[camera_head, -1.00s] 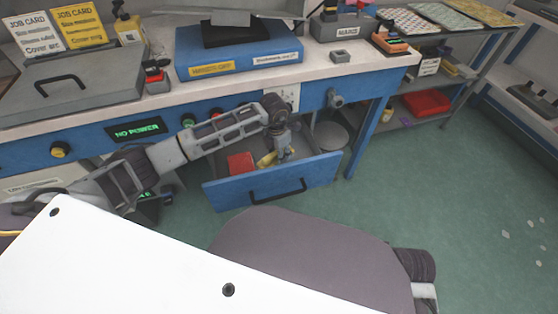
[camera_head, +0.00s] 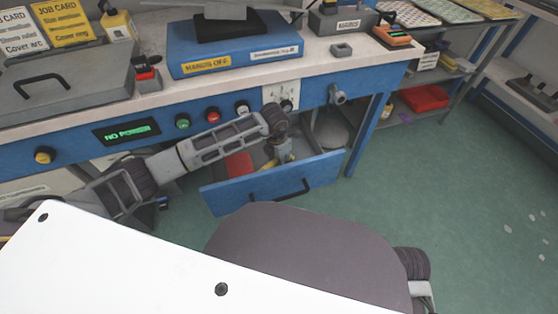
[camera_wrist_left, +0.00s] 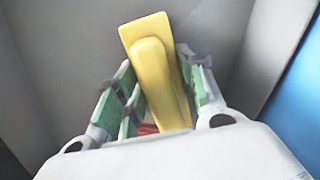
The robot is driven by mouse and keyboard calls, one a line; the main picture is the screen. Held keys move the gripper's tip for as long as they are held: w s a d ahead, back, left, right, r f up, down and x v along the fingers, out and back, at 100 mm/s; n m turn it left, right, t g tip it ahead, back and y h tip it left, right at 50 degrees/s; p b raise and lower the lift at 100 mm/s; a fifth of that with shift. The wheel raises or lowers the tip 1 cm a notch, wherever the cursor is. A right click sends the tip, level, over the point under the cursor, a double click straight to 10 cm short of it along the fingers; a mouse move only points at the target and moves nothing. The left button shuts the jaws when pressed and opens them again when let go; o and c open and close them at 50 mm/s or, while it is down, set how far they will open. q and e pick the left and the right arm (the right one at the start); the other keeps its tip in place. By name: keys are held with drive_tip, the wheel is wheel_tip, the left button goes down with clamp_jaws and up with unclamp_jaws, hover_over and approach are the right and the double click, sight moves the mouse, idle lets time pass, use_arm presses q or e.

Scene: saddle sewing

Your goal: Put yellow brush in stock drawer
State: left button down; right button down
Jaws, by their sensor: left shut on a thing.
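The yellow brush (camera_wrist_left: 158,70) is between the fingers of my left gripper (camera_wrist_left: 160,95) in the left wrist view. The gripper is shut on it. In the head view my left gripper (camera_head: 284,152) reaches down into the open stock drawer (camera_head: 268,186), and only a little of the yellow brush (camera_head: 270,164) shows beside it. Grey drawer walls surround the brush in the wrist view. I cannot tell whether the brush touches the drawer floor. My right gripper is not in view.
A red thing (camera_head: 239,164) lies in the drawer, left of the gripper. The blue workbench (camera_head: 75,150) is above and behind the drawer. A grey stool seat (camera_head: 310,245) stands close in front of it.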

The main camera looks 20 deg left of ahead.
use_arm(q)
drive_tip(key=shift+f, duration=0.15)
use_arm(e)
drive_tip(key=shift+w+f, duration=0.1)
use_arm(q)
drive_tip(key=c, duration=0.9)
unclamp_jaws()
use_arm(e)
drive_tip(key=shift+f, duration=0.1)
use_arm(q)
drive_tip(key=r+p, duration=0.1)
drive_tip(key=r, duration=0.5)
drive_tip(key=shift+s+a+r+p, duration=0.15)
drive_tip(key=shift+s+a+p, duration=0.05)
drive_tip(key=shift+p, duration=0.2)
wheel_tip(320, 180, up, 4)
drive_tip(key=shift+s+a+r+p, duration=0.15)
drive_tip(key=shift+r+p, duration=0.1)
drive_tip(key=shift+p, duration=0.25)
drive_tip(key=shift+s+r, duration=0.1)
drive_tip(key=shift+r, duration=0.6)
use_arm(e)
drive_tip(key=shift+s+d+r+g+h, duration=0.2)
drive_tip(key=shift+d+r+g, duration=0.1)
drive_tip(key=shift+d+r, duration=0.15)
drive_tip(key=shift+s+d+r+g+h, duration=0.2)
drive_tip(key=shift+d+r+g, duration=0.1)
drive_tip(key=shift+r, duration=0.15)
